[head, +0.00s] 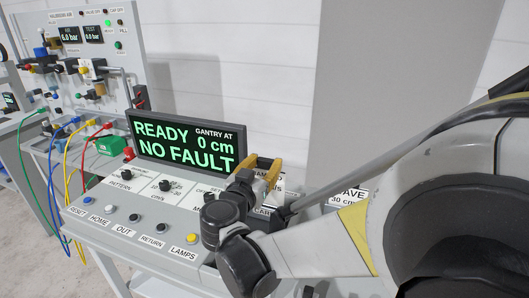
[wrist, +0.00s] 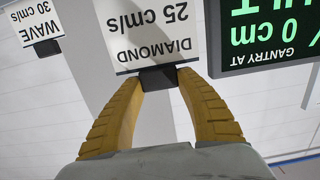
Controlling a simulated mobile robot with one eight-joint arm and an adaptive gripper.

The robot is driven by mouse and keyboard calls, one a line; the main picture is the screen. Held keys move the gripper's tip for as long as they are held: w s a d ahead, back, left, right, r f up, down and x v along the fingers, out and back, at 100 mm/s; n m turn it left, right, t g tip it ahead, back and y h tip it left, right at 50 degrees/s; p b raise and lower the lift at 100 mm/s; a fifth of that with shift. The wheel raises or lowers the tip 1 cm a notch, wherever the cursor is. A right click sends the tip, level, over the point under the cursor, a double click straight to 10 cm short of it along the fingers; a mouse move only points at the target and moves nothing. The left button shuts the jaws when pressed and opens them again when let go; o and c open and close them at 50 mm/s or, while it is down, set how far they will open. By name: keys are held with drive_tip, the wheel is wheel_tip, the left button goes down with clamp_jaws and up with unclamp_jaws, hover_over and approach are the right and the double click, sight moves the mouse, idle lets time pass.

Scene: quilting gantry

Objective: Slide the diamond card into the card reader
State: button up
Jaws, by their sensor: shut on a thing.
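The diamond card (wrist: 152,28) is a white card marked DIAMOND 25 cm/s, upside down in the wrist view, with a dark tab (wrist: 158,78) at its near edge. My gripper (wrist: 160,76) has its two yellow fingers shut on that tab. In the head view, my gripper (head: 268,172) is just right of the display, over the back of the console; the card there is mostly hidden behind the fingers and wrist. A label starting CAR (head: 262,211) shows on the console, but my arm hides the slot of any card reader there.
A wave card (head: 348,196) stands right of my gripper; it also shows in the wrist view (wrist: 34,22). The READY, NO FAULT display (head: 183,140) is close on the left. Buttons line the console front (head: 135,217). A valve panel with hoses (head: 88,60) is at far left.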

drive_tip(key=shift+f+b, duration=2.4)
drive_tip(key=shift+f, duration=0.45)
drive_tip(key=o, duration=1.3)
drive_tip(key=shift+c, duration=0.2)
drive_tip(key=v, duration=1.2)
drive_tip(key=shift+r, duration=0.1)
drive_tip(key=d+g, duration=0.1)
drive_tip(key=d, duration=0.2)
drive_tip(key=d+f+g, duration=0.1)
drive_tip(key=d, duration=0.2)
drive_tip(key=d+f+g, duration=0.1)
drive_tip(key=d, duration=0.2)
drive_tip(key=shift+w+d+f+n, duration=0.1)
drive_tip(key=shift+w+f+n, duration=0.05)
drive_tip(key=shift+n, duration=0.25)
drive_tip(key=s+d+f+n+g+y, duration=0.1)
drive_tip(key=s+d+f+g, duration=0.25)
drive_tip(key=d, duration=0.55)
drive_tip(key=s+d+f+n+g+y, duration=0.1)
drive_tip(key=s+d+y, duration=0.1)
drive_tip(key=s, duration=0.4)
drive_tip(key=s+d+n+g+y, duration=0.1)
drive_tip(key=s+d+y, duration=0.1)
drive_tip(key=s, duration=0.4)
drive_tip(key=shift+d+f+y, duration=0.15)
drive_tip(key=shift+f+y, duration=0.25)
